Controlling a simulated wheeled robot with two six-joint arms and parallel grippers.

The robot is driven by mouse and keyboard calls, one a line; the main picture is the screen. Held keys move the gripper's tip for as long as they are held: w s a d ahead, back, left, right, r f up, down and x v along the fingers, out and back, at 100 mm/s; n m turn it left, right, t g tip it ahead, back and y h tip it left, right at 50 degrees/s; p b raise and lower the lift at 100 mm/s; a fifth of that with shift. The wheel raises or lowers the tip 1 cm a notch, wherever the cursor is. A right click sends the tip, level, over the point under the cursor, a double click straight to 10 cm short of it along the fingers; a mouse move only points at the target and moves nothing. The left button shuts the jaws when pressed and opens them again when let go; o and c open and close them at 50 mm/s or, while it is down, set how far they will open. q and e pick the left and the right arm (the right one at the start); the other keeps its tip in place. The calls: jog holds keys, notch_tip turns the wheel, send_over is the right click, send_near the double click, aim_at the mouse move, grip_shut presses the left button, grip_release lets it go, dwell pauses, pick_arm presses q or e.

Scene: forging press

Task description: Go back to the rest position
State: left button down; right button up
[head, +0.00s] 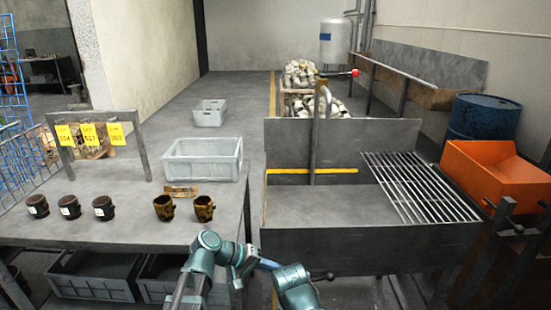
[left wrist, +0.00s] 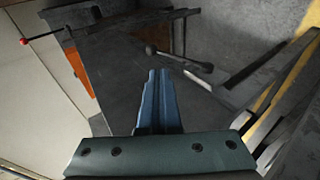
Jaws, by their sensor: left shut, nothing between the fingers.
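My left gripper (head: 268,263) is low in the head view, in front of the gap between the table and the metal sink stand. Its blue fingers point right and look empty. In the left wrist view the two blue fingers (left wrist: 158,85) lie together, shut, with nothing between them. A teal part of my own arm stands just right of the fingers in the head view. My right gripper cannot be made out in either view.
The table (head: 110,232) holds three dark labelled mugs (head: 70,207), two brown mugs (head: 204,208) and a grey crate (head: 203,160). The metal stand (head: 345,240) with a grate (head: 420,187) is close on the right. An orange bin (head: 495,178) stands beyond it.

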pick_arm(q)
jog(key=s+a+f+m+g+y, duration=0.1)
jog(key=s+a+f+y, duration=0.4)
jog(key=a, duration=0.4)
jog(key=s+a+f+y, duration=0.3)
jog(key=a+f+y, duration=0.25)
jog(key=a, duration=0.35)
jog(key=s+d+r+m+p, duration=0.1)
jog(key=s+d+r+p, duration=0.1)
jog(key=r+p, duration=0.4)
jog(key=s+d+r+m+g+y+p, duration=0.1)
jog(key=s+d+r+p, duration=0.1)
jog(key=d+r+p, duration=0.3)
jog(key=s+d+r+m+y+p, duration=0.1)
jog(key=s+d+r+p, duration=0.1)
jog(key=r+p, duration=0.6)
jog(key=shift+d+r+m, duration=0.4)
jog(key=shift+d+r, duration=0.25)
jog(key=shift+d, duration=0.15)
